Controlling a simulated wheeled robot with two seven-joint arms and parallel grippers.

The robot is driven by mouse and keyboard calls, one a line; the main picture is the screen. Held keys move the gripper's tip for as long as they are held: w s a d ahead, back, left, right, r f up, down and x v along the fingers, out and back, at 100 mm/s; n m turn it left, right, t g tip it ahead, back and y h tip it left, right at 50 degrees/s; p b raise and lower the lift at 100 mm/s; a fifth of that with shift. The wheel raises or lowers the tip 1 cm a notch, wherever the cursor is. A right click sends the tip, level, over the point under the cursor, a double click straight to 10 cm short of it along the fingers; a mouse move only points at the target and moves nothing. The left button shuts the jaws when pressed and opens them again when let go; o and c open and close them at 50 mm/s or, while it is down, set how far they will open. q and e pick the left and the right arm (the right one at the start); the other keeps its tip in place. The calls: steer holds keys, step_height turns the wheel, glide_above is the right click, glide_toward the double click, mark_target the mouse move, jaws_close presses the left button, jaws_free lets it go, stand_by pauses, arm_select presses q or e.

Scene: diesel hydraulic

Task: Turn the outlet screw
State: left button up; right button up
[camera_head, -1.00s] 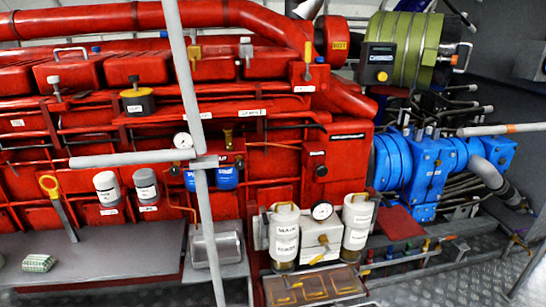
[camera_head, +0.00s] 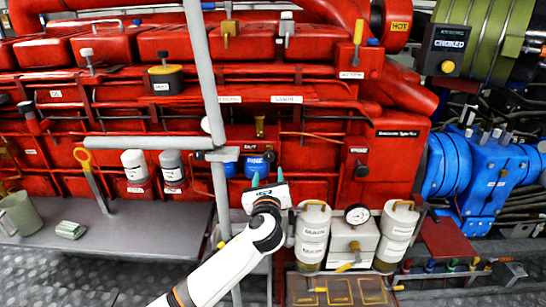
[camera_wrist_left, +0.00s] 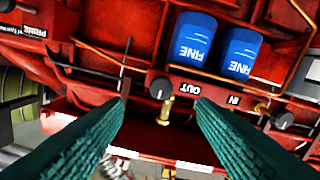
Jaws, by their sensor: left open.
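In the left wrist view, which is upside down, a small black knob (camera_wrist_left: 160,88) with a pale mark sits beside the OUT label (camera_wrist_left: 191,87). A brass fitting (camera_wrist_left: 165,111) is just below it in the picture. I take this pair as the outlet screw; which part is the screw I cannot tell. A second dark knob (camera_wrist_left: 281,118) is by the IN label (camera_wrist_left: 233,101). My left gripper (camera_head: 267,179) is open and empty in front of the blue FINE filters (camera_head: 256,166). In the wrist view its teal fingers (camera_wrist_left: 161,102) frame the outlet knob, apparently without touching it. My right gripper is out of view.
A grey vertical pipe (camera_head: 203,90) and a horizontal pipe (camera_head: 140,143) stand left of my gripper. White canisters (camera_head: 313,235) and a gauge (camera_head: 357,214) stand to its right. A grey shelf (camera_head: 150,228) holds a mug (camera_head: 18,214).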

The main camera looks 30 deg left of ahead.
mark_target(269, 158)
arm_select(q)
steer(key=x, duration=1)
steer(key=shift+w+a, duration=0.2)
steer(key=shift+w, duration=0.1)
steer(key=shift+c, duration=0.4)
steer(key=c, duration=0.9)
